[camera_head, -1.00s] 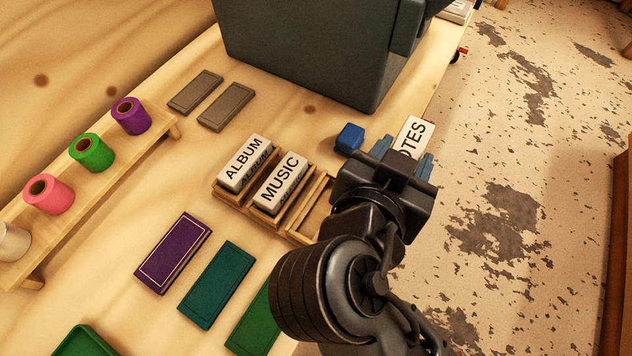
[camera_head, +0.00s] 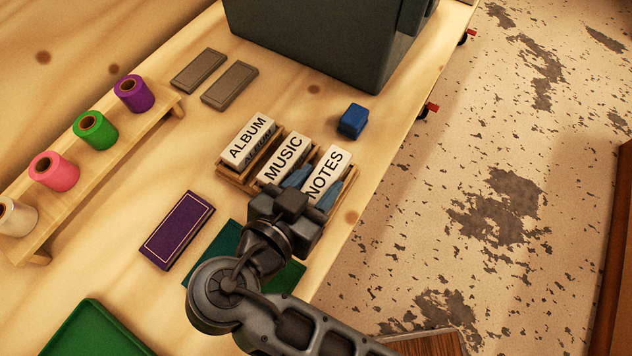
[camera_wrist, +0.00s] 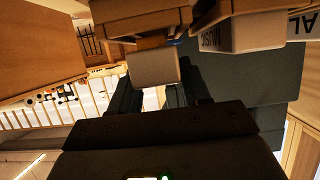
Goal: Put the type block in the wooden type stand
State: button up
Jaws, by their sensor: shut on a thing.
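My gripper (camera_head: 312,188) is shut on the white type block marked NOTES (camera_head: 327,170). The block is at the right-hand end of the wooden type stand (camera_head: 237,182), over or in its third slot; my gripper hides its lower part, so I cannot tell whether it is seated. In the wrist view the held block (camera_wrist: 155,68) shows between the fingers, close to the wood of the stand (camera_wrist: 150,20). The ALBUM block (camera_head: 247,140) and the MUSIC block (camera_head: 284,158) stand in the other two slots, MUSIC next to NOTES.
A blue block (camera_head: 353,120) lies behind the stand near the table edge. Foil rolls (camera_head: 97,130) stand on a wooden rack at left. A purple book (camera_head: 176,230) and a green tray (camera_head: 88,332) lie in front. A dark machine (camera_head: 325,45) stands behind.

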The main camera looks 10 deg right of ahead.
jog(key=shift+f, duration=0.35)
jog(key=shift+f, duration=0.15)
jog(key=shift+d+f+b, duration=0.1)
jog(key=shift+f+b, duration=0.45)
jog(key=shift+b, duration=0.1)
jog(key=o, duration=1.3)
jog(key=shift+s+f, duration=0.1)
jog(key=shift+f, duration=0.1)
jog(key=shift+r+p, duration=0.55)
jog(key=shift+s+a+r, duration=0.2)
jog(key=shift+r+p+v, duration=0.2)
jog(key=shift+p+v, duration=1.3)
jog(key=shift+v, duration=4.25)
